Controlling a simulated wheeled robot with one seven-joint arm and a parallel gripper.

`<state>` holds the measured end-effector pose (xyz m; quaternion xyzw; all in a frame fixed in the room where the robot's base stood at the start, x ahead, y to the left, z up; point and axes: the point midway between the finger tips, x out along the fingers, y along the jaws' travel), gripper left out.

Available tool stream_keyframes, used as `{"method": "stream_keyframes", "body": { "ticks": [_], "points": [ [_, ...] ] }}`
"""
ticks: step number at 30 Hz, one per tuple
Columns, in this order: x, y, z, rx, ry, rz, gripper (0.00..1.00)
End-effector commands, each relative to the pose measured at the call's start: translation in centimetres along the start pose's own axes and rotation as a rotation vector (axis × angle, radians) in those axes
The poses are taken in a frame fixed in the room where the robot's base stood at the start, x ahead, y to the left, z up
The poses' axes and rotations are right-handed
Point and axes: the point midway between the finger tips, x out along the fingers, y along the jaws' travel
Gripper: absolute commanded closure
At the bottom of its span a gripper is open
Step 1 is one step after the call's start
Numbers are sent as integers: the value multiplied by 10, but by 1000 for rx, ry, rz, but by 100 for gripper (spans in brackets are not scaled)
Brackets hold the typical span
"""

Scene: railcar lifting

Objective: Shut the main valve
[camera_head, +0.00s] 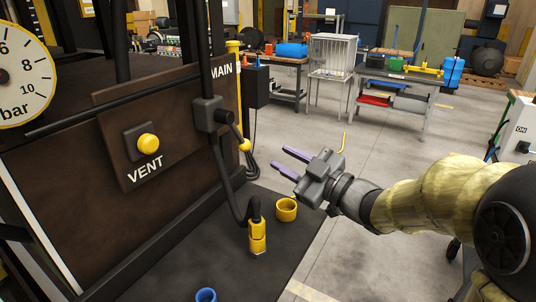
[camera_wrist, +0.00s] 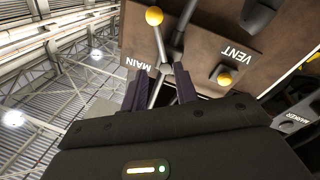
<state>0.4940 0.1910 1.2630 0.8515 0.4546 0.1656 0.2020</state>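The main valve's grey body (camera_head: 209,114) sits on a dark vertical pipe beside the MAIN label (camera_head: 221,69). Its lever slants down and to the right, ending in a yellow ball knob (camera_head: 245,145). The knob (camera_wrist: 154,16) also shows at the top of the wrist view, beyond the fingertips. My gripper (camera_head: 281,158) is open and empty, to the right of the knob and apart from it, fingers pointing left toward the panel. In the wrist view the two dark fingers (camera_wrist: 160,80) stand apart, with the pipe visible between them in the background.
A yellow VENT button (camera_head: 148,144) is left of the valve. A large bar gauge (camera_head: 20,75) is at far left. Below are a hose with a yellow coupling (camera_head: 257,238), a yellow cup (camera_head: 287,209) and a blue cup (camera_head: 206,295). Floor behind my gripper is clear.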

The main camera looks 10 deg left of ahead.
Motion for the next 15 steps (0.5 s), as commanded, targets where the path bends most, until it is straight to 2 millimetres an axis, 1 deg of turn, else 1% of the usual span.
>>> {"method": "stream_keyframes", "body": {
  "ticks": [1, 3, 6, 14, 15],
  "points": [
    [-9, 0, 1, -2, -1, 2, 70],
    [-17, 0, 1, -2, -1, 2, 70],
    [-22, 0, 0, -1, 0, 0, 70],
    [-24, 0, 0, 0, 0, 0, 70],
    [-24, 0, 0, 0, 0, 0, 76]
  ]
}}
